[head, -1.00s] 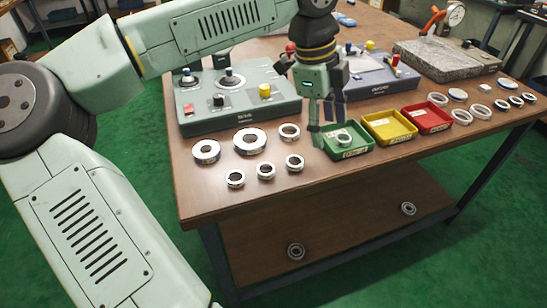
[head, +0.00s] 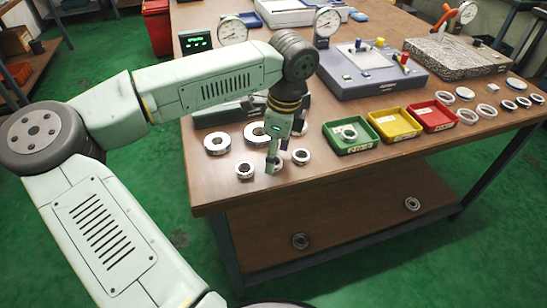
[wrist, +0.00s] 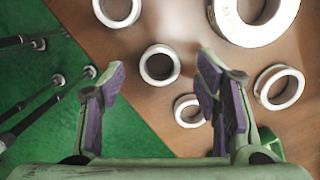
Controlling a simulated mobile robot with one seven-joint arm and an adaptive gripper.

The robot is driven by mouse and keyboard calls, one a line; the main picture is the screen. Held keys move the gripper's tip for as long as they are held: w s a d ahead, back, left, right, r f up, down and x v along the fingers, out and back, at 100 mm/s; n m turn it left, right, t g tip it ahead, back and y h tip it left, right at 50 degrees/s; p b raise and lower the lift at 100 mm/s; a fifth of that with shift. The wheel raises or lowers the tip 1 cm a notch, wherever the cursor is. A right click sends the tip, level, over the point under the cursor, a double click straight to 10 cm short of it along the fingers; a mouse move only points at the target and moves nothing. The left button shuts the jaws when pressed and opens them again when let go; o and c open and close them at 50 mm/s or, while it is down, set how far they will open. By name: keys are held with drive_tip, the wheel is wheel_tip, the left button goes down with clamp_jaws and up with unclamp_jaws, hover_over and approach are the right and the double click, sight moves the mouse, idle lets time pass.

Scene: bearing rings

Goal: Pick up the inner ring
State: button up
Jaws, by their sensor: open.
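Several metal rings lie flat on the brown table; I cannot tell for sure which is the inner ring. Three smaller ones form the front row: a left ring (head: 245,170), a middle ring (wrist: 160,65) mostly hidden behind my gripper in the head view, and a right ring (head: 300,156). My gripper (head: 273,167) points down over the middle of this row. In the wrist view its two fingers (wrist: 160,82) are apart, and the middle ring shows between their tips, not gripped.
Larger rings (head: 217,143) (head: 257,133) lie behind the row. Green (head: 338,147), yellow (head: 384,136) and red (head: 444,125) trays stand to the right; the green one holds a ring (head: 349,132). The table's front edge is close to the row.

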drive_tip(key=shift+f, duration=0.7)
drive_tip(key=shift+c, duration=0.3)
drive_tip(key=c, duration=1.2)
drive_tip(key=shift+r, duration=0.15)
